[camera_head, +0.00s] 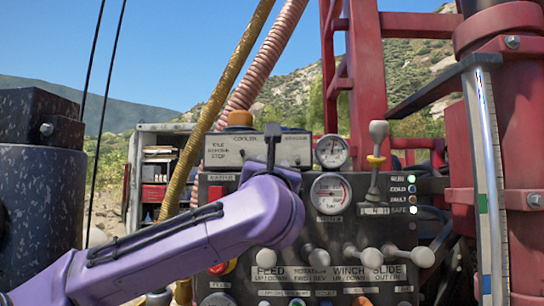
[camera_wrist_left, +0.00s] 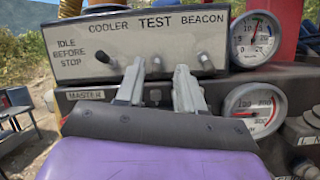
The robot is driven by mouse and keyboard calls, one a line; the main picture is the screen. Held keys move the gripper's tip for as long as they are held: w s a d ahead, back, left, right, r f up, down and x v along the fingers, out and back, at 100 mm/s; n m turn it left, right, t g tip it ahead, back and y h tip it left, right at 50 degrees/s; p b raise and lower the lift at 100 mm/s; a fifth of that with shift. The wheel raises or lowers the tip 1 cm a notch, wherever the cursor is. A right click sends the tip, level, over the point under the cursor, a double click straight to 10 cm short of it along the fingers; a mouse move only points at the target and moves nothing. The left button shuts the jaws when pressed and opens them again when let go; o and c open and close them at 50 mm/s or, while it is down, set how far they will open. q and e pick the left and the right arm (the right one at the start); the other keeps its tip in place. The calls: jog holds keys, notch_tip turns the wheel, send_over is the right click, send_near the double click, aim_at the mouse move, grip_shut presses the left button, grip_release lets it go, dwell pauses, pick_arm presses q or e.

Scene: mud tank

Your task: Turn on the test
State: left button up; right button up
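The switch box (camera_head: 225,150) is a pale grey panel at the top of the console; it also shows in the wrist view (camera_wrist_left: 70,60). It is labelled COOLER, TEST and BEACON. A small switch (camera_wrist_left: 155,64) sits under the TEST label. My left gripper (camera_wrist_left: 158,74) is open, with a fingertip on each side of this switch; I cannot tell whether either touches it. In the head view my left gripper (camera_head: 272,132) covers the middle of the box and hides the TEST label and switch. My right gripper is not in view.
Several levers (camera_head: 396,256) line the console below. Hoses (camera_head: 262,62) hang behind; red steelwork (camera_head: 525,140) stands at right.

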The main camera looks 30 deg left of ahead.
pick_arm(q)
jog(key=shift+s+r, duration=0.15)
jog(key=shift+s, duration=0.35)
jog(key=c, duration=0.5)
grip_shut()
jog(key=r+g+h, duration=0.1)
jog(key=g, duration=0.1)
jog(key=r+g+h, duration=0.1)
jog(key=g+h, duration=0.1)
jog(key=g, duration=0.1)
jog(key=r+g+h, duration=0.1)
jog(key=g, duration=0.2)
jog(key=shift+w+r+h, duration=0.25)
jog(key=shift+r+h, duration=0.15)
jog(key=shift+d+f, duration=0.1)
